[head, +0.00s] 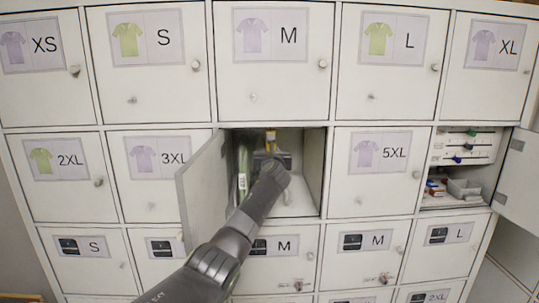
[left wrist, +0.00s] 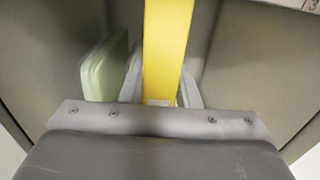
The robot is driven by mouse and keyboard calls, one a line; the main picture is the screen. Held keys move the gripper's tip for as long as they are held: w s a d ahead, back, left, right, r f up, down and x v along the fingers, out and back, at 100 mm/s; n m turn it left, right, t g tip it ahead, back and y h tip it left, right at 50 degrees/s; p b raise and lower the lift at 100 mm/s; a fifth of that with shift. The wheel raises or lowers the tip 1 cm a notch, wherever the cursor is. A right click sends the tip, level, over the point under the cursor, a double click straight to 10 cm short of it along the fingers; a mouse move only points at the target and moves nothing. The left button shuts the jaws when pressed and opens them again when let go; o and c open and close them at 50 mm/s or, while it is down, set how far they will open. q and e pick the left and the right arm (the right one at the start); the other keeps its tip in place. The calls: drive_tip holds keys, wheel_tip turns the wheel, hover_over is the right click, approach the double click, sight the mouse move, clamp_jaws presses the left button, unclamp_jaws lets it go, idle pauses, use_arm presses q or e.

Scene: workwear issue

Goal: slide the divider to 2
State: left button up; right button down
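The yellow upright strip, which I take to be the divider (head: 270,135), stands inside the open middle compartment (head: 313,165). In the left wrist view the yellow strip (left wrist: 167,50) runs up between my fingers. My left gripper (head: 270,151) reaches into the compartment. In the left wrist view the gripper (left wrist: 162,92) has one grey finger against each side of the strip and looks shut on it. The strip's lower end is hidden by the gripper. Part of a white label with a "3" (left wrist: 313,5) shows at the top right corner. My right gripper is not in view.
A green packet (head: 243,165) stands at the compartment's left side; it also shows left of the fingers in the left wrist view (left wrist: 105,68). The open door (head: 203,190) hangs left of my arm. Another open compartment at right holds a grey bin (head: 463,188).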

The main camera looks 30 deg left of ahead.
use_arm(q)
drive_tip(key=o, duration=0.5)
drive_tip(key=shift+c, duration=0.2)
drive_tip(key=shift+s, duration=0.15)
drive_tip(key=b+v, duration=0.4)
drive_tip(key=v, duration=1.3)
drive_tip(key=shift+d+f, duration=0.1)
drive_tip(key=shift+d, duration=0.05)
